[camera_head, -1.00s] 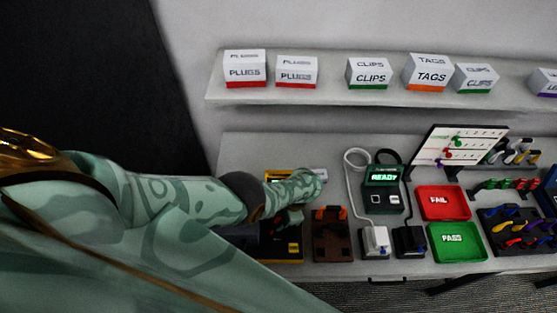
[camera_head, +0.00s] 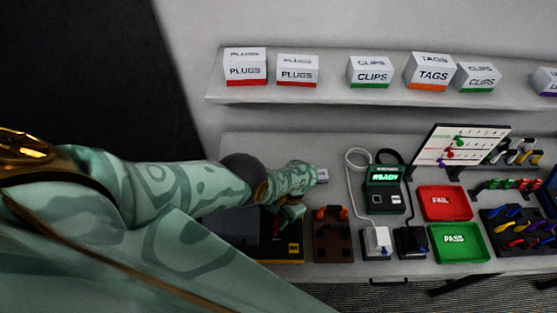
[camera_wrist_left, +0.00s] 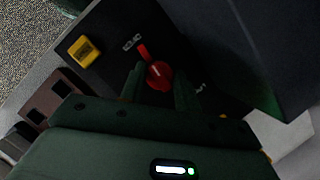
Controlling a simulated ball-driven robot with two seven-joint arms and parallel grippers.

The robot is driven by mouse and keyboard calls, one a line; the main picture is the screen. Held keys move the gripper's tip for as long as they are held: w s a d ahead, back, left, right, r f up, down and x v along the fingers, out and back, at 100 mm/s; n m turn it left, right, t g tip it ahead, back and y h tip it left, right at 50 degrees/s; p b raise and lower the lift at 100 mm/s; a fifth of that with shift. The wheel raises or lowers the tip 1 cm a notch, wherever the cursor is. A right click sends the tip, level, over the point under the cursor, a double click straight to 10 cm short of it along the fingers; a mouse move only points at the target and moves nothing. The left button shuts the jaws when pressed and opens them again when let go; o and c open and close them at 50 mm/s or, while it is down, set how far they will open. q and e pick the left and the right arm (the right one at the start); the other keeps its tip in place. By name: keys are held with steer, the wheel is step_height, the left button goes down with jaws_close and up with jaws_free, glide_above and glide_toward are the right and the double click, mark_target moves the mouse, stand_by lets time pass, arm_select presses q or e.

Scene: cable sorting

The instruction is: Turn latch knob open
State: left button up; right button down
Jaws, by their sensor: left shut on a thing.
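A red latch knob (camera_wrist_left: 158,76) with a pale line on it sits on a black panel (camera_wrist_left: 107,20) in the left wrist view. A red pointer strip (camera_wrist_left: 143,53) juts from its upper-left side, towards a small printed label (camera_wrist_left: 132,42). My left gripper (camera_wrist_left: 160,88) is shut on the knob, one finger on each side. In the head view my left gripper (camera_head: 290,214) is over the dark machine (camera_head: 265,249) at the table's left; my arm hides much of it, and the knob is not visible there. My right gripper is not in view.
A yellow block (camera_wrist_left: 84,51) sits on the panel beside the knob. A brown fixture (camera_head: 333,240) stands just right of the machine. Further right are a tester reading READY (camera_head: 384,190), a red FAIL tray (camera_head: 443,203) and a green PASS tray (camera_head: 459,243).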

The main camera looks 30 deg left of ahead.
arm_select(q)
steer(key=o, duration=1)
steer(key=shift+c, duration=0.2)
steer(key=p+v, duration=0.8)
steer(key=v, duration=0.8)
steer(key=shift+r, duration=0.15)
steer(key=shift+s, duration=0.1)
